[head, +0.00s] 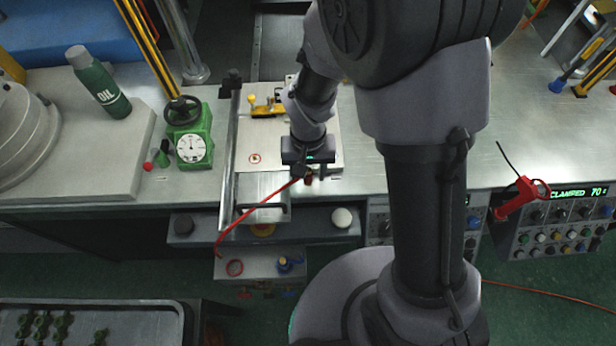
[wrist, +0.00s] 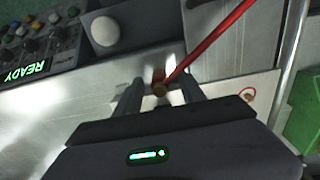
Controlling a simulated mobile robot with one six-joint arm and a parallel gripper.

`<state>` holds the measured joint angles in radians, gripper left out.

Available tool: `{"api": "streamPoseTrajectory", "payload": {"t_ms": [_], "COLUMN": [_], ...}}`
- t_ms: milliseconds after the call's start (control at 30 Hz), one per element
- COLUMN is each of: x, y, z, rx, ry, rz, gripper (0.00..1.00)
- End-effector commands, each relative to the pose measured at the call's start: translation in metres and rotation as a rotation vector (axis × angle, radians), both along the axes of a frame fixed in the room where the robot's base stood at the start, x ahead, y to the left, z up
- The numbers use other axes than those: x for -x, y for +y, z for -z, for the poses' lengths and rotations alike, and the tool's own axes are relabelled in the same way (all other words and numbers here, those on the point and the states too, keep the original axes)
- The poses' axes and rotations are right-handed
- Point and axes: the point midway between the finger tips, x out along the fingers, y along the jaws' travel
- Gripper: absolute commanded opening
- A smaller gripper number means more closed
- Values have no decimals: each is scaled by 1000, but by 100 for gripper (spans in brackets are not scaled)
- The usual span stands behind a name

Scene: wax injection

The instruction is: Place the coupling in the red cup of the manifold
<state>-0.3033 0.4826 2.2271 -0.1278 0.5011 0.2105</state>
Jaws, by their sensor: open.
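My gripper (head: 312,176) is over the pale plate on the bench, near its front edge. In the wrist view its two fingers (wrist: 160,92) stand apart, open. Between them is a small round brass-coloured end, apparently the coupling (wrist: 160,90), at the end of a red hose (wrist: 208,43). Whether the fingers touch it is unclear. A dark red patch shows just beyond it. In the head view the red hose (head: 258,212) runs down-left past the bench edge. Below, a grey box, possibly the manifold (head: 258,265), carries a red ring, possibly the red cup (head: 234,267), and a blue fitting (head: 288,263).
A metal rail (head: 230,165) runs left of the plate. A control panel (head: 555,222) with a red handle (head: 518,198) is at right. A tray (head: 150,312) holds green parts at lower left.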

Motion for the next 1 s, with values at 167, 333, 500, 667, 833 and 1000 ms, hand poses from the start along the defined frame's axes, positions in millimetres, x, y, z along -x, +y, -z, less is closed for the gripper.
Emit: {"api": "streamPoseTrajectory", "payload": {"t_ms": [167,333,500,667,833,1000], "x": [0,0,0,0,-2,-8], "y": [0,0,0,0,0,-1], "z": [-1,-1,-1,-1,-7,-27], "rx": [-1,-1,-1,-1,-1,-1], "ry": [-1,-1,-1,-1,-1,-2], "rz": [0,1,1,1,1,3], "gripper": [45,12,0,0,0,0]}}
